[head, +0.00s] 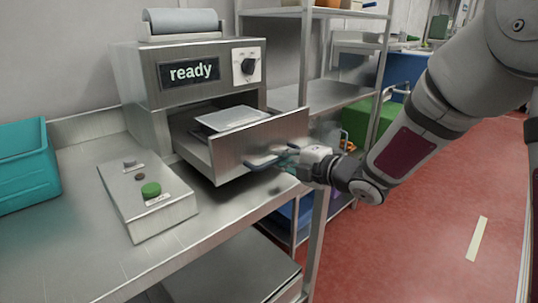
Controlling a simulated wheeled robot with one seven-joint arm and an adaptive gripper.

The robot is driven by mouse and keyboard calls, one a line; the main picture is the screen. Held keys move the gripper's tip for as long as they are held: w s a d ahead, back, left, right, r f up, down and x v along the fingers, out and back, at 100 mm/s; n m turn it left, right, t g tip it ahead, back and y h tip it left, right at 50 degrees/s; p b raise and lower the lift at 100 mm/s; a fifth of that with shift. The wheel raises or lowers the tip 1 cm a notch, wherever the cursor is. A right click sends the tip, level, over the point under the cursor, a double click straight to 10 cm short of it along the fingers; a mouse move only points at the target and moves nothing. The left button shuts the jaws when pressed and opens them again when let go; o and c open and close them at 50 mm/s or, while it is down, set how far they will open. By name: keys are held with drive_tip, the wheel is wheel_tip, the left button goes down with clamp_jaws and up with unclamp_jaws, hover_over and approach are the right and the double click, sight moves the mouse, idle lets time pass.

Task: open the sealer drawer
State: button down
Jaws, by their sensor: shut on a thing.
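The sealer (190,71) is a steel box on the bench, with a lit "ready" display and a black knob. Its drawer (232,148) stands pulled out toward the front right, and a pale flat plate (230,118) shows inside it. A dark bar handle (262,162) runs along the drawer's front. My gripper (283,160) is at the right part of this handle and is shut on it. The fingertips are small and partly hidden against the handle.
A control box (148,198) with a green button sits on the steel bench (205,250), left of the drawer. A teal bin (25,165) stands at the far left. A steel rack (335,95) stands behind the drawer. Red floor (430,230) is open at right.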

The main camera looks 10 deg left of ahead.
drive_tip(key=shift+s+d, duration=0.45)
drive_tip(key=shift+d, duration=0.05)
drive_tip(key=c, duration=1.7)
unclamp_jaws()
drive_tip(key=shift+o, duration=0.2)
drive_tip(key=v, duration=1.2)
drive_tip(key=shift+f, duration=0.1)
